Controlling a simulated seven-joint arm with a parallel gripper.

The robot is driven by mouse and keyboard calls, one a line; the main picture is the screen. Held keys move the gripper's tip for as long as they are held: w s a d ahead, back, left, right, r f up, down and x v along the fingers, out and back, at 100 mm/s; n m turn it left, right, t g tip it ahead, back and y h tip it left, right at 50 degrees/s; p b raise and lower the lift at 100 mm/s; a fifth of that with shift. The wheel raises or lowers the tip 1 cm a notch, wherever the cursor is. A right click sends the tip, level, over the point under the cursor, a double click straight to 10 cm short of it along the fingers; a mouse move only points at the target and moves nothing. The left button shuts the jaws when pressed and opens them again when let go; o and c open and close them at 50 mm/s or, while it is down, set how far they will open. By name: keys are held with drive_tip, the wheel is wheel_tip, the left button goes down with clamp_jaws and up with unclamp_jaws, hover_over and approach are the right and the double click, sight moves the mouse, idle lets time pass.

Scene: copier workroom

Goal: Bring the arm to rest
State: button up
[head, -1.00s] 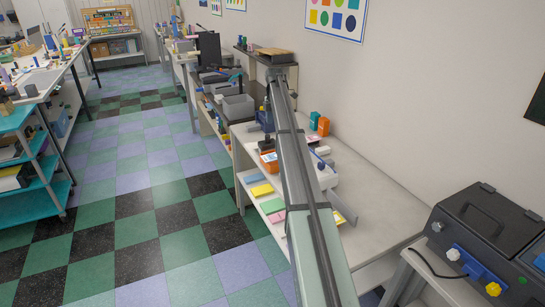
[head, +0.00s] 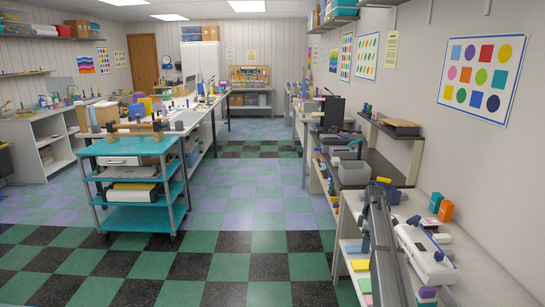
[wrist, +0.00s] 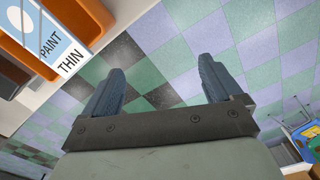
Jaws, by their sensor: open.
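My arm (head: 385,250) reaches forward along the right-hand workbench in the head view. I cannot make out the jaws clearly there. In the wrist view my gripper (wrist: 160,85) has its two blue-grey fingers spread apart with nothing between them. Checkered floor (wrist: 165,60) shows beyond the fingers. An orange object (wrist: 85,14) and a label reading "PAINT THIN" (wrist: 58,45) are close by at the upper left, apart from the fingers.
Grey bins (head: 353,173) stand farther along. A teal cart (head: 130,148) is at left. The checkered aisle (head: 245,210) between is clear.

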drive_tip(key=s+a+f+m, duration=0.4)
drive_tip(key=s+a+f, duration=0.3)
drive_tip(key=s, duration=0.5)
drive_tip(key=s+a+f+m, duration=0.5)
drive_tip(key=s+a+f, duration=0.2)
drive_tip(key=s, duration=0.5)
drive_tip(key=s+a+f+m, duration=0.4)
drive_tip(key=s+a+f, duration=0.25)
drive_tip(key=s, duration=0.55)
drive_tip(key=s+f+g, duration=0.3)
drive_tip(key=s+f, duration=0.7)
drive_tip(key=s, duration=0.4)
drive_tip(key=s+f+g, duration=0.3)
drive_tip(key=s+f, duration=0.7)
drive_tip(key=s, duration=0.4)
drive_tip(key=shift+s+a+f+g, duration=0.3)
drive_tip(key=shift+a+g, duration=0.05)
drive_tip(key=shift+g, duration=0.05)
drive_tip(key=shift+o, duration=0.2)
